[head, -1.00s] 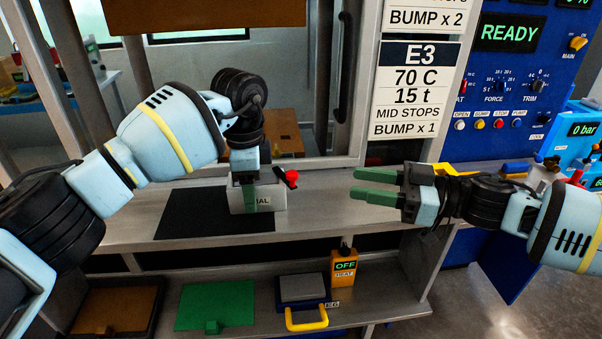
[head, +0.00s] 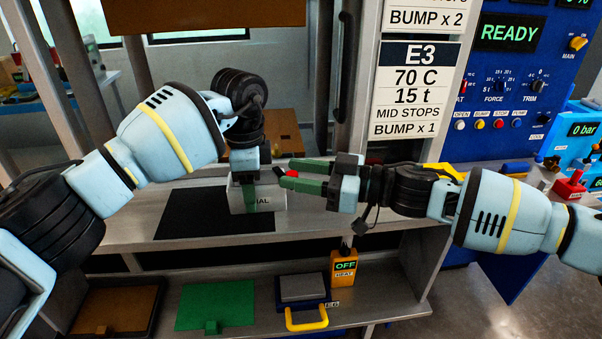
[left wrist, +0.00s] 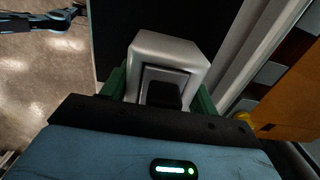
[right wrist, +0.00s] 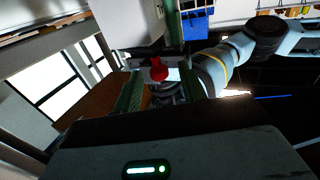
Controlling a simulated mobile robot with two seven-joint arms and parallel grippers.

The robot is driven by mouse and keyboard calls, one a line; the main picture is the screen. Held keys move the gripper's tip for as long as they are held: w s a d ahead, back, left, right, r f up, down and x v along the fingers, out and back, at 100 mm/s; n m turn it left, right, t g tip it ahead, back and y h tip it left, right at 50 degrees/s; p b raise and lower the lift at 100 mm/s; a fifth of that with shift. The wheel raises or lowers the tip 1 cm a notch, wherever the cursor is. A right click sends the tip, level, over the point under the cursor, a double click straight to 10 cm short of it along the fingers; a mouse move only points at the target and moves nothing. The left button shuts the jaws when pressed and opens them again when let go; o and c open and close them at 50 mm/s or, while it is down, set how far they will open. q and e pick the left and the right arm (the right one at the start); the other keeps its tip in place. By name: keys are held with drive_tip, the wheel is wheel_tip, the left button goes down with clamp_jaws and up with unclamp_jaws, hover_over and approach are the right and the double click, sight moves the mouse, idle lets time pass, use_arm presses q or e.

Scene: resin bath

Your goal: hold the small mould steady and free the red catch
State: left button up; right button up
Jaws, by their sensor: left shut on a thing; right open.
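The small mould (head: 272,200) is a pale silvery block with a partly hidden label, standing on the press's grey bench. It also fills the middle of the left wrist view (left wrist: 190,52). My left gripper (head: 249,192) is shut on it, with a green finger on either side. The red catch (head: 292,173) is a red knob at the mould's right, partly hidden by my right fingers. My right gripper (head: 287,174) is open. In the right wrist view the red knob (right wrist: 158,71) shows between its two green fingers. I cannot tell whether they touch it.
A black mat (head: 190,217) lies left of the mould. On the shelf below are a green plate (head: 215,300), a yellow-handled tray (head: 307,318) and an orange heat box reading OFF (head: 343,268). A press post (head: 350,80) rises behind my right gripper.

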clamp_jaws()
drive_tip(key=shift+s+a+m+t+h, duration=0.25)
drive_tip(key=shift+m+t+h, duration=0.2)
drive_tip(key=shift+m+t, duration=0.35)
drive_tip(key=shift+s+a+m+t+h, duration=0.15)
drive_tip(key=shift+a+m+t+h, duration=0.3)
drive_tip(key=shift+t, duration=0.55)
drive_tip(key=shift+s+a+m+t+h, duration=0.25)
drive_tip(key=shift+m+t+h, duration=0.15)
drive_tip(key=shift+m+t, duration=0.4)
drive_tip(key=shift+t+h, duration=0.3)
drive_tip(key=shift+t, duration=0.1)
drive_tip(key=shift+m, duration=0.25)
drive_tip(key=shift+w, duration=0.1)
unclamp_jaws()
